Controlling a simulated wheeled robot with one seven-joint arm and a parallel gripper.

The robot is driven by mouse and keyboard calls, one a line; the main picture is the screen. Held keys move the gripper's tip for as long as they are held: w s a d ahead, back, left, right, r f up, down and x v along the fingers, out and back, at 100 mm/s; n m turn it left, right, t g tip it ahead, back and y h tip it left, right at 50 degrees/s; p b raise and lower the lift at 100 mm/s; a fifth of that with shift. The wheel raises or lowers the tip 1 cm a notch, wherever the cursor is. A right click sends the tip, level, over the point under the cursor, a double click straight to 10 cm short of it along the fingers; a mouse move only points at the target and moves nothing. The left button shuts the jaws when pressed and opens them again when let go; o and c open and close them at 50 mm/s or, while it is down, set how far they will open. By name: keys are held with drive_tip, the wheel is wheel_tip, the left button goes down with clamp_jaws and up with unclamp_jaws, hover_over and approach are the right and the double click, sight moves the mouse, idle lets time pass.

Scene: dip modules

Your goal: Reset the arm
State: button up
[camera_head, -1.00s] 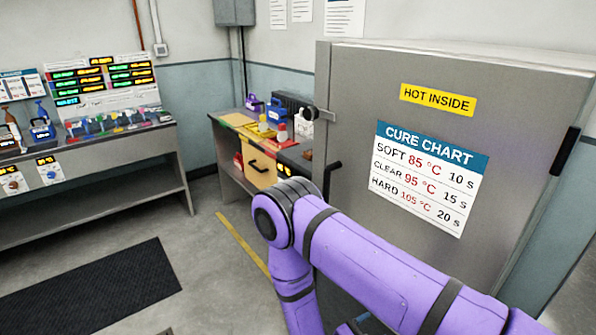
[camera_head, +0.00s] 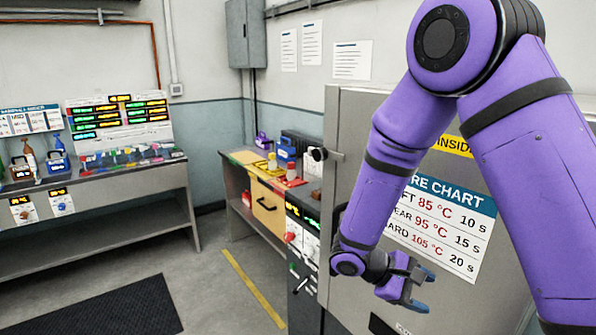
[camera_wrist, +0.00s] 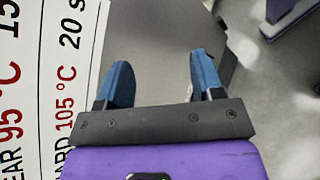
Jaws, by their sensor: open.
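My gripper (camera_head: 424,292) hangs at the end of my folded purple arm, in front of the grey oven door in the head view. In the wrist view my gripper (camera_wrist: 158,82) shows two blue fingers spread apart with nothing between them. The grey oven (camera_head: 350,150) carries a cure chart (camera_head: 450,215) and a yellow "hot inside" label (camera_head: 455,145), both partly hidden behind my arm. Part of the chart also fills the left of the wrist view (camera_wrist: 65,90).
A bench with bottles and lit displays (camera_head: 110,180) stands at the left wall. A side bench (camera_head: 245,165) with coloured items stands beside the oven. A dark mat (camera_head: 100,305) lies on the open floor, near a yellow floor line (camera_head: 253,288).

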drive_tip(key=s+d+r+m+t+y, duration=0.2)
drive_tip(key=s+r+y, duration=0.4)
drive_tip(key=s+r, duration=0.3)
drive_tip(key=s+d+r+m+t+y, duration=0.2)
drive_tip(key=s+r+m+t+y, duration=0.3)
drive_tip(key=r, duration=1.2)
drive_tip(key=s+m+y, duration=0.1)
drive_tip(key=s+m, duration=0.1)
drive_tip(key=s, duration=0.2)
drive_tip(key=shift+s+d+t, duration=0.25)
drive_tip(key=shift+s+t, duration=0.05)
